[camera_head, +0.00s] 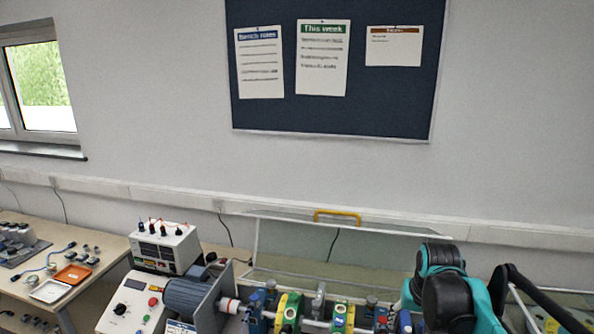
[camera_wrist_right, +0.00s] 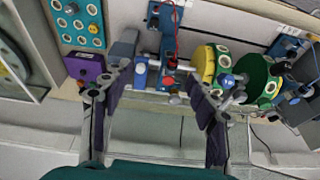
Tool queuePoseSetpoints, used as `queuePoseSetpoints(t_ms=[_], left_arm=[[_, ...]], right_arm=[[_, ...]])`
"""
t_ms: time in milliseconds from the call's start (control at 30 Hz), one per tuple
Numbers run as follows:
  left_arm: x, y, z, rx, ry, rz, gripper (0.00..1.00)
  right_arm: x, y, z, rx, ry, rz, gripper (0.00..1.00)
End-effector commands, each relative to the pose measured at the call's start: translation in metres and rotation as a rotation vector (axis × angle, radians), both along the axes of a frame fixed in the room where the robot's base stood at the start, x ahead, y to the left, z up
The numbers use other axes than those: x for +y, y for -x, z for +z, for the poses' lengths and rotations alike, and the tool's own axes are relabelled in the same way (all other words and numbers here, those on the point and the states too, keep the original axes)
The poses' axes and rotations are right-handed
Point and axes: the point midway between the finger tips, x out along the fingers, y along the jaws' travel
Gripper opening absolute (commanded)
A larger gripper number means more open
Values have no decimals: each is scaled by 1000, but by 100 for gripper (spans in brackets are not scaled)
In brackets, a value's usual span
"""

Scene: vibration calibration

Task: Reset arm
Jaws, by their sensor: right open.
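My right arm (camera_head: 450,295), teal and black, stands at the lower right of the head view, in front of the bench rig. In the right wrist view my right gripper (camera_wrist_right: 155,92) is open, its two dark fingers wide apart with nothing between the tips. Beyond the tips is the rig, with a blue stand (camera_wrist_right: 168,40), a yellow and green housing (camera_wrist_right: 208,65) and a purple box (camera_wrist_right: 86,66). In the head view the rig shows a grey motor (camera_head: 190,296) and yellow-green housings (camera_head: 288,312). My left gripper is in neither view.
A hinged clear guard with a yellow handle (camera_head: 337,214) stands behind the rig. A white instrument box (camera_head: 165,246) and a control box (camera_head: 133,305) are left of it. A side table holds an orange tray (camera_head: 73,274) and a white tray (camera_head: 50,291).

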Motion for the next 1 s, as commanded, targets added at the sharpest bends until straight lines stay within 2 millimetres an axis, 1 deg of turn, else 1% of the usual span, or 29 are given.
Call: queuePoseSetpoints(t_ms=[33,167,200,267,300,400,500,600,700,1000], left_arm=[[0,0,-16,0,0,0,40],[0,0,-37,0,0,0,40],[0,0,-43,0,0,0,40],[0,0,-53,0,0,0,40],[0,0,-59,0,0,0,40],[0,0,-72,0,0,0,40],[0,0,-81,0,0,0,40],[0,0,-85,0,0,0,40],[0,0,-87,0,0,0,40],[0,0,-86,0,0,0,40]], right_arm=[[13,20,-14,-29,8,27,59],[40,64,-38,-110,27,91,59],[48,78,-47,-135,33,112,59],[58,98,-63,-172,40,140,59],[65,111,-75,-196,45,160,59],[77,138,-103,-251,56,203,59],[85,157,-126,-294,63,233,59],[90,169,-140,-322,68,253,59],[92,174,-147,-335,70,262,59],[92,174,-146,-337,70,263,59]])
